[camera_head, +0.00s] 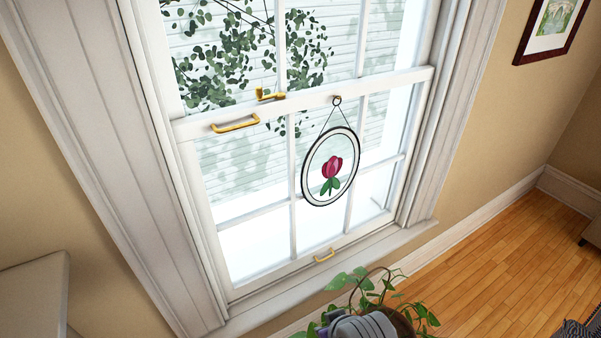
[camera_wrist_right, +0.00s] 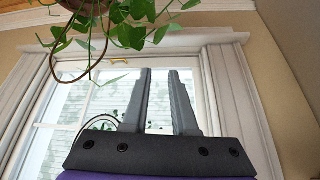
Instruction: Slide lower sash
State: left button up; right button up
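The lower sash (camera_head: 250,216) is a white-framed pane set in the window. Its bottom rail looks down at the sill. A small brass handle (camera_head: 325,256) is on the bottom rail; a yellowish handle (camera_wrist_right: 119,62) also shows in the right wrist view. A longer brass handle (camera_head: 236,124) and a brass latch (camera_head: 269,95) are at the meeting rail. My right gripper (camera_wrist_right: 162,73) is open, with nothing between its fingers, and the window is behind it. Grey parts of my right arm show at the head view's bottom edge. My left gripper is not in view.
An oval tulip suncatcher (camera_head: 331,167) hangs in front of the sash. A leafy potted plant (camera_head: 372,290) stands below the window, close to my right arm; its leaves (camera_wrist_right: 130,22) show in the wrist view. Open wood floor (camera_head: 500,270) lies at right.

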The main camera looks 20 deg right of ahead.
jog(key=w+a+r+m+t+y, duration=0.2)
jog(key=w+a+r+m+t, duration=0.15)
jog(key=w+r, duration=0.5)
jog(key=m+t, duration=0.6)
jog(key=m, duration=0.7)
send_near(240, 126)
jog(key=b+x, duration=0.1)
jog(key=x, duration=0.9)
jog(key=shift+w+a+f, duration=0.1)
jog(key=shift+w+f, duration=0.1)
jog(key=shift+w, duration=0.05)
grip_shut()
jog(key=shift+r, duration=0.1)
